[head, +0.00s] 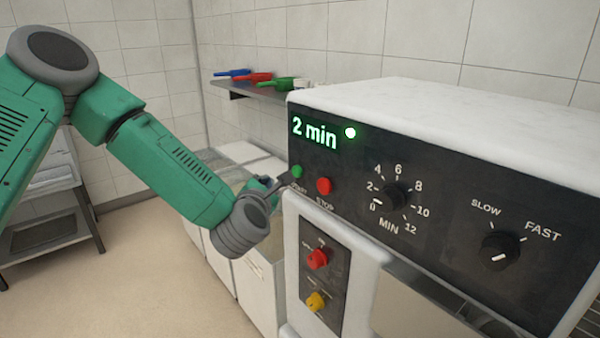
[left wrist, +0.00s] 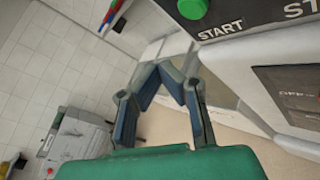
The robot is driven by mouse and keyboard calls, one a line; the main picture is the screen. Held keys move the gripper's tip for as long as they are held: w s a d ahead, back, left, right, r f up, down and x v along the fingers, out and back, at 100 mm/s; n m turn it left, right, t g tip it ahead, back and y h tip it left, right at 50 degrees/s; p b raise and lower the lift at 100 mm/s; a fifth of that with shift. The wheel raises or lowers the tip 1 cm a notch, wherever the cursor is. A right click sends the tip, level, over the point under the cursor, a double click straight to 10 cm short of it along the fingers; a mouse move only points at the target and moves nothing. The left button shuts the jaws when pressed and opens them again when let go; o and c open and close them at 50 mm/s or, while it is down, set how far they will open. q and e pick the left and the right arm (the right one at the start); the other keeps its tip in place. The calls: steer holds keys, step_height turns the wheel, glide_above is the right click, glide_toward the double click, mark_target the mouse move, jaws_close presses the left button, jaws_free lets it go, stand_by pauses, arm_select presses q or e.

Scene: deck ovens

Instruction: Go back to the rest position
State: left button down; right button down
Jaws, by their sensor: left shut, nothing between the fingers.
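My left arm (head: 160,160) reaches in from the left in the head view. Its gripper (head: 280,184) is beside the oven's control panel (head: 440,205), close to the green START button (head: 297,172). In the left wrist view the two fingers (left wrist: 163,68) meet at their tips with nothing between them. The START button (left wrist: 192,8) shows above them in that view, apart from the fingers. My right gripper is not in view.
A red STOP button (head: 324,186), a minute dial (head: 397,196) and a speed dial (head: 500,250) are on the panel. White bins (head: 262,280) stand below the gripper. A shelf (head: 262,92) holds coloured brushes. A metal table (head: 50,235) stands left. Open floor lies between.

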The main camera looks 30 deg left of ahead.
arm_select(q)
steer(key=s+d+f+m+g+h+b, duration=0.1)
steer(key=s+d+f+m+g+h, duration=0.1)
steer(key=s+d+f+m, duration=0.45)
steer(key=s+d+f+m+g+h+b, duration=0.1)
steer(key=s+f+m+g+h, duration=0.2)
steer(key=f+m, duration=0.6)
steer(key=s+d+f+m+g+h, duration=0.2)
steer(key=s+d+f+m, duration=0.3)
steer(key=f, duration=0.5)
steer(key=s+a+f+m+g+b, duration=0.1)
steer(key=s+f+m+g, duration=0.2)
steer(key=s, duration=0.8)
steer(key=s+a+f+m+g+b, duration=0.1)
steer(key=s+f+m+g, duration=0.3)
steer(key=s+f+m, duration=0.3)
steer(key=s+m, duration=0.3)
steer(key=s, duration=0.1)
steer(key=shift+s+a+y, duration=0.3)
steer(key=shift+s+a, duration=0.1)
steer(key=shift+w, duration=0.15)
